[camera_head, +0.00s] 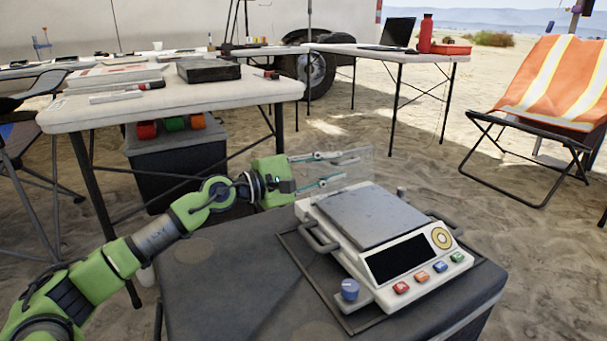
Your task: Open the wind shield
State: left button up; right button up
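A white scale (393,262) with a grey weighing plate (372,216), a dark display and several coloured buttons sits on a black case top. A clear upright panel, which looks like the wind shield (358,166), stands along the scale's far left edge. My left gripper (343,167) reaches in from the left at the panel. Its two fingers are spread, one above the other, and overlap the clear panel in the picture. I cannot tell whether they touch it. My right gripper is out of view.
The case top (225,285) is bare left of the scale. A white table (200,95) with books stands behind my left arm. An orange folding chair (560,85) stands at the right.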

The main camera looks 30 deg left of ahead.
pick_arm(q)
jog(key=v, duration=0.9)
jog(key=shift+s, duration=0.1)
dwell(0.7)
